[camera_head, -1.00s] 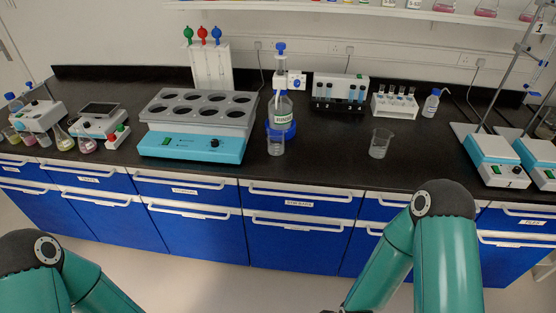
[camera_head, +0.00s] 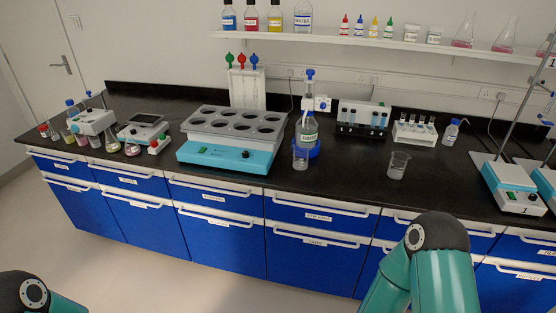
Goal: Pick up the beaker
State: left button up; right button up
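A clear glass beaker (camera_head: 398,167) stands upright on the black bench top, right of the middle. A second small clear beaker (camera_head: 300,158) stands in front of the dispenser bottle (camera_head: 308,128), close to the bench's front edge. Both of my grippers are out of the picture. Only a green link and dark joint of my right arm show at the lower right, in front of the bench and below the right beaker. A small part of my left arm shows in the lower left corner. No gripper is seen touching either beaker.
A teal multi-well heater (camera_head: 223,157) stands left of the dispenser. A tube rack (camera_head: 414,133) and a wash bottle (camera_head: 451,133) stand behind the right beaker. A stirrer plate (camera_head: 511,187) with a stand is to its right. Bench top around the right beaker is clear.

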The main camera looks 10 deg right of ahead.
aim_at(301, 157)
jog(key=u, duration=1.05)
jog(key=i, duration=1.3)
jog(key=u, duration=1.6)
jog(key=i, duration=0.15)
jog(key=z, duration=3.05)
